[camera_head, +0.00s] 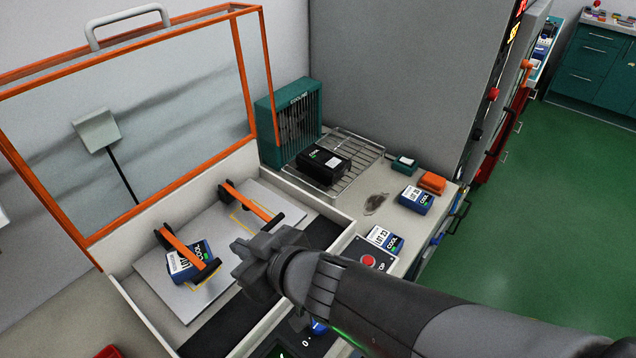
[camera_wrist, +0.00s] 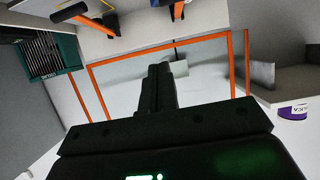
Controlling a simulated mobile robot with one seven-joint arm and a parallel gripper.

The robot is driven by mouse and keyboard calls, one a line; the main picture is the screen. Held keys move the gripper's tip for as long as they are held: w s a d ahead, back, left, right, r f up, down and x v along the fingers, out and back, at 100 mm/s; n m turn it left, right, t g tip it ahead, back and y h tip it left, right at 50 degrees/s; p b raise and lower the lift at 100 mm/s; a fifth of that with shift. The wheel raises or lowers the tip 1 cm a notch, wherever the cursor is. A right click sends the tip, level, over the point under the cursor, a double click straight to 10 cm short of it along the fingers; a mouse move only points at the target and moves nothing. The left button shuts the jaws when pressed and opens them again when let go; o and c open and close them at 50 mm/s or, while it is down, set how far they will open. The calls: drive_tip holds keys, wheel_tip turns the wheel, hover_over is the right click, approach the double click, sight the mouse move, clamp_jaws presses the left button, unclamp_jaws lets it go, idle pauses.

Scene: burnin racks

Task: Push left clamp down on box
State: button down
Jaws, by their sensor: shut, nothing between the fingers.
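The left clamp (camera_head: 187,248), an orange bar with black ends, reaches over a blue and white labelled box (camera_head: 186,265) on a metal plate (camera_head: 150,271) inside the open white chamber. I cannot tell whether the bar presses on the box or hovers above it. The right clamp (camera_head: 247,206) extends over an empty yellow outline. My gripper (camera_head: 242,257) is shut and empty, just right of the left clamp's black end, apparently above the plate. In the wrist view my shut fingers (camera_wrist: 160,72) show; orange clamp bars (camera_wrist: 70,12) appear at the top.
The orange-framed clear lid (camera_head: 240,75) stands open behind. The chamber's front wall (camera_head: 340,246) lies beneath my arm. To the right are a wire rack with a black box (camera_head: 323,164), blue boxes (camera_head: 416,199) and a red button (camera_head: 368,261). A green fan unit (camera_head: 290,120) stands behind.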

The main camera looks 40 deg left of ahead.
drive_tip(key=shift+w+d+r, duration=0.9)
drive_tip(key=shift+w+d, duration=0.1)
drive_tip(key=shift+w, duration=0.15)
drive_tip(key=shift+w, duration=0.1)
drive_tip(key=w+d+r+m+t+h, duration=0.3)
drive_tip(key=w+d+t, duration=0.45)
drive_tip(key=w, duration=0.65)
drive_tip(key=w+d+r+m+t+h, duration=0.1)
drive_tip(key=w+d+m+t+h, duration=0.2)
drive_tip(key=d, duration=0.6)
drive_tip(key=w+d+m+h, duration=0.3)
drive_tip(key=w+d+m, duration=0.2)
drive_tip(key=d, duration=0.4)
drive_tip(key=s+d+m+g+h, duration=0.1)
drive_tip(key=d+m+h, duration=0.3)
drive_tip(key=d, duration=0.8)
drive_tip(key=s+d+f+m+g, duration=0.1)
drive_tip(key=s+d+m+g, duration=0.2)
drive_tip(key=s+d, duration=0.5)
drive_tip(key=shift+s+f+g, duration=0.4)
drive_tip(key=shift+s+g, duration=0.05)
drive_tip(key=shift+s, duration=0.05)
drive_tip(key=c, duration=2.2)
unclamp_jaws()
drive_tip(key=shift+d, duration=0.1)
